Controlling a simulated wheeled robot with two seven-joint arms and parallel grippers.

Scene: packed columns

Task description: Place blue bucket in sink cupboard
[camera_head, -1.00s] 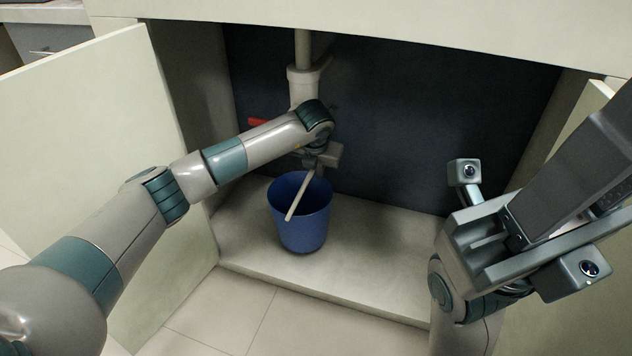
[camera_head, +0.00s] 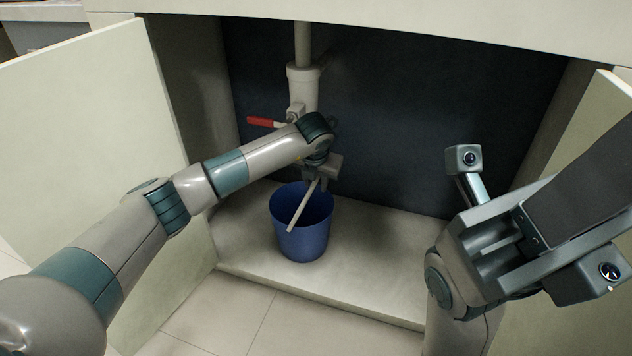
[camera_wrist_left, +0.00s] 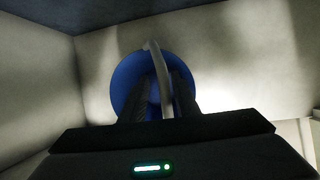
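The blue bucket (camera_head: 304,240) is upright inside the open sink cupboard, low over its pale floor; I cannot tell whether its base touches. Its grey handle stands up at a tilt. My left gripper (camera_head: 322,178) is above the bucket's rim at the top of the handle. In the left wrist view, the handle runs between the fingers of my left gripper (camera_wrist_left: 165,85), with the blue bucket (camera_wrist_left: 124,80) beyond; the fingers appear closed around the handle. My right gripper (camera_head: 490,250) is at the right, in front of the cupboard opening; its fingers cannot be made out clearly.
A pale drain pipe (camera_head: 303,85) with a red valve lever (camera_head: 262,122) is behind my left forearm. The open left door (camera_head: 90,110) and open right door (camera_head: 600,100) flank the opening. The cupboard floor (camera_head: 375,255) right of the bucket is clear.

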